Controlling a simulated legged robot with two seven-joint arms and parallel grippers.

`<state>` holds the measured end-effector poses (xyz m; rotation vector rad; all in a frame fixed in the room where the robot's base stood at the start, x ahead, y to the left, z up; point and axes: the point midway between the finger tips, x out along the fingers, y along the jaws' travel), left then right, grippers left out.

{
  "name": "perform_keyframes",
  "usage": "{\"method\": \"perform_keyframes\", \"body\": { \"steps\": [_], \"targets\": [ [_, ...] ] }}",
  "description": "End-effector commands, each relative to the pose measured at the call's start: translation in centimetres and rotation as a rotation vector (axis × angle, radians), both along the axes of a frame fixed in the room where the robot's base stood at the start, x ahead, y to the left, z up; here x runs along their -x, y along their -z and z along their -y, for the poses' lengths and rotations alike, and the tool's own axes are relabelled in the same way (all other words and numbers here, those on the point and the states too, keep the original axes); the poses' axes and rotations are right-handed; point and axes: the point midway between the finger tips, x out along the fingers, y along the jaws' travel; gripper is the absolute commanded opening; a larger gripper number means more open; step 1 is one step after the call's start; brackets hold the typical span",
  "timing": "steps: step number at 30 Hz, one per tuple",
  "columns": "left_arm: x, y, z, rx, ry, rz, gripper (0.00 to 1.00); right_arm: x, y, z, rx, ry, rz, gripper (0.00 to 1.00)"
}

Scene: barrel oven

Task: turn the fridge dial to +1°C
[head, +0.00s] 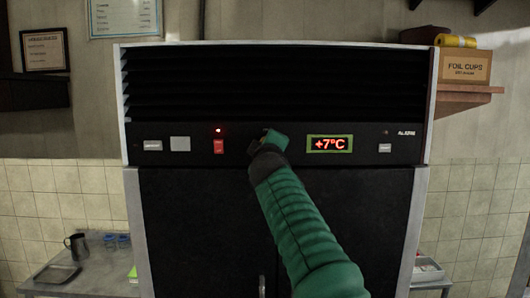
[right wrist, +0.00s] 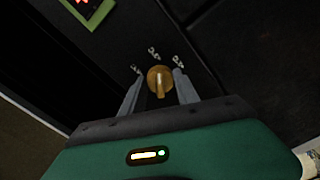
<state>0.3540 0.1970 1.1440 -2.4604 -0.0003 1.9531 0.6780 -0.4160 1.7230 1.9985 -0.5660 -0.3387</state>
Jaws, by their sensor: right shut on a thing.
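The fridge (head: 385,205) stands straight ahead in the head view, with a black control panel across its front. Its display (head: 330,144) reads +7°C in red. My right gripper (head: 270,138) is at the panel, left of the display, and hides the dial in the head view. In the right wrist view the dial (right wrist: 160,81) is a round brass-coloured knob with a raised bar, with white marks beside it. My right gripper (right wrist: 157,85) is shut on the dial, one finger on each side. My left gripper is in neither view.
A lit red switch (head: 218,146) and pale buttons sit left of the gripper on the panel. A box marked FOIL CUPS (head: 465,67) is on a shelf at right. A metal jug (head: 76,245) stands on the left counter.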

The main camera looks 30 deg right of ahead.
Motion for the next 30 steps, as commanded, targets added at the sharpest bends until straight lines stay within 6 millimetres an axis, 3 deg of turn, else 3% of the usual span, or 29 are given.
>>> {"method": "perform_keyframes", "body": {
  "steps": [1,30],
  "targets": [
    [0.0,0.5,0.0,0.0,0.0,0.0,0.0,-0.3,1.0,0.0,-0.041,0.002,0.008,0.0],
    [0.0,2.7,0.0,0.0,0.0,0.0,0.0,-0.4,0.8,-0.1,-0.786,0.006,0.468,0.0]
  ]
}}
